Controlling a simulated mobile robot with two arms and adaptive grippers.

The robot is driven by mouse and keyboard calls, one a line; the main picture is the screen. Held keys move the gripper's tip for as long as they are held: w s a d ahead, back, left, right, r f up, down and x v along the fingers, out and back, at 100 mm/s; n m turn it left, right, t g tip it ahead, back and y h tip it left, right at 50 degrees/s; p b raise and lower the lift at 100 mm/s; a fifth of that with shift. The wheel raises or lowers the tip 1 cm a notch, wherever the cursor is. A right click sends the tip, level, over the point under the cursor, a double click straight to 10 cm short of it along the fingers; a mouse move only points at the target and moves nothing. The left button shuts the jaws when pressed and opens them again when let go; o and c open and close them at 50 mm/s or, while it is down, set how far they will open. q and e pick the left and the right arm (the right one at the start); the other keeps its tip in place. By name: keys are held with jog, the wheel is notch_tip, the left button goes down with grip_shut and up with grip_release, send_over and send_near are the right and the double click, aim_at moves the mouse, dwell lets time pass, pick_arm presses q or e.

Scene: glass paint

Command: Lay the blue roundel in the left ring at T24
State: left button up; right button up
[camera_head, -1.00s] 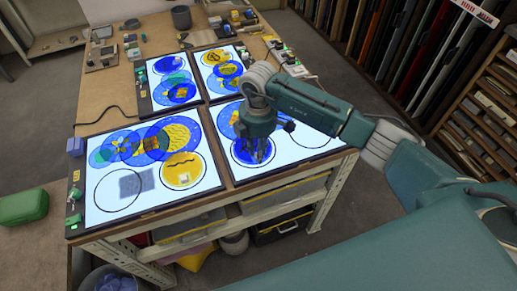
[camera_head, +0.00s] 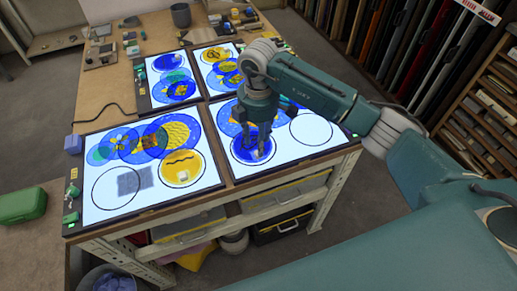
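The blue roundel (camera_head: 240,158) lies flat on the front right light panel (camera_head: 290,155), at the panel's left ring. It appears to fill that ring, though the gripper hides part of its upper edge. My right gripper (camera_head: 256,150) points down just above the roundel. Its two fingers look apart, with the roundel under them; whether the tips touch it is hard to tell. My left gripper is not in view. The panel's right ring (camera_head: 311,146) is empty. The T24 label cannot be read.
The front left panel (camera_head: 105,215) holds a yellow roundel (camera_head: 181,168), an empty ring and overlapping blue and yellow discs. Two more lit panels with discs lie behind. A grey cup (camera_head: 181,15) and small items stand at the back. Wooden racks (camera_head: 480,100) stand at right.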

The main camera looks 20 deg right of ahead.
notch_tip(320, 180, up, 8)
jog(key=b, duration=0.2)
jog(key=shift+a, duration=0.1)
dwell(0.3)
